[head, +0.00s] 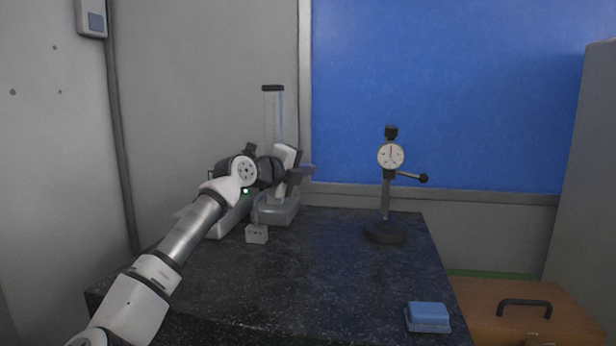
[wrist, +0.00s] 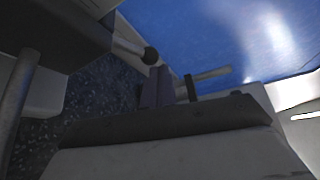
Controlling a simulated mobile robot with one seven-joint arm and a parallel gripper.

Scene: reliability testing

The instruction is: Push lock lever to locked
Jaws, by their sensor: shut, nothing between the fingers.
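In the wrist view a metal lever with a black ball knob (wrist: 150,55) sticks out of a dark body (wrist: 65,32). My gripper (wrist: 164,87) is shut and empty, its purple fingers just below the knob in the picture. I cannot tell whether they touch it. In the head view my gripper (head: 308,170) is at the stand with a grey base (head: 275,210) and a clear column (head: 272,115). My arm hides the middle of that stand, and no lever shows on it there. I cannot tell the lever's position as locked or unlocked.
A dial gauge stand (head: 390,156) with its own black-knobbed side lever (head: 423,178) stands to the right. A small grey block (head: 257,234) and a blue-topped box (head: 428,316) are on the dark table (head: 310,285). The table's middle is clear.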

